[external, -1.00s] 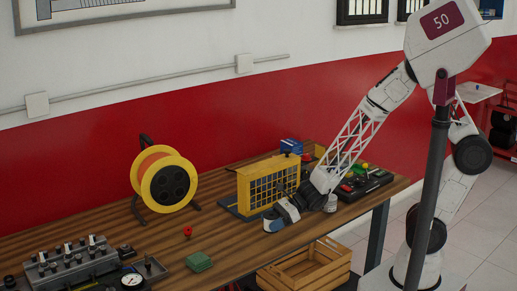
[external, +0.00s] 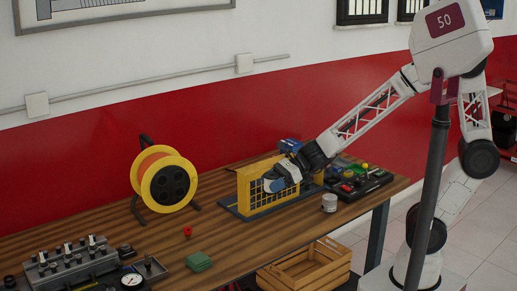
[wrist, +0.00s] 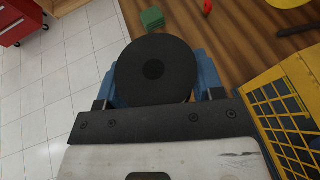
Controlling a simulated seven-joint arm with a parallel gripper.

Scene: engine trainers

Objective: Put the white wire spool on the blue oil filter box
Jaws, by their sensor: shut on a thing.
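My gripper (external: 275,184) is shut on a round thing, apparently the white wire spool (wrist: 153,60), and holds it above the table in front of the yellow grid frame. In the wrist view its dark round end faces the camera between the blue fingers; its pale side is mostly hidden. The blue oil filter box (external: 291,145) stands at the back of the table, behind my wrist and to the right of the yellow frame.
The yellow grid frame (external: 262,189) stands beside my gripper. A pale can (external: 329,203) stands near the front edge. A yellow cable reel (external: 168,185), green pads (external: 199,261) and a red knob (external: 188,231) are to the left. A wooden crate (external: 305,268) sits below the table edge.

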